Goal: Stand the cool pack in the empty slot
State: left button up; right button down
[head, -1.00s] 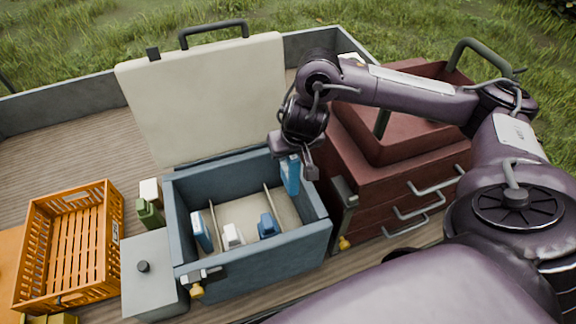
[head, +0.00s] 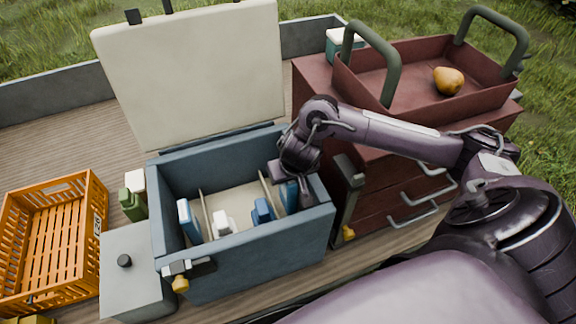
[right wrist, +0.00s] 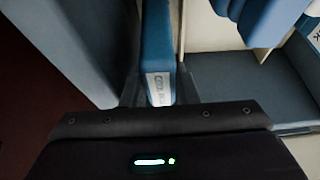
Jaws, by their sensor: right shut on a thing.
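The cool pack (head: 289,197) is a blue slab with a pale label, upright in my right gripper (head: 292,188). In the right wrist view, the pack (right wrist: 157,55) is between the fingers of the gripper (right wrist: 157,92), which is shut on it. The pack is inside the blue cool box (head: 255,268), in the right-hand slot between the right divider (head: 271,190) and the right wall. Its lower end is hidden, so I cannot tell whether it touches the floor. Another blue and white pack (head: 188,220) stands in the left slot. My left gripper is not in view.
In the middle compartment are a white item (head: 222,223) and a blue item (head: 263,211). The cream lid (head: 195,75) stands open behind. A dark red drawer cabinet (head: 345,130) is close on the right, an orange crate (head: 50,245) on the left.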

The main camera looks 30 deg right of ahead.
notch_tip(320, 180, down, 2)
jog(key=shift+f, duration=0.15)
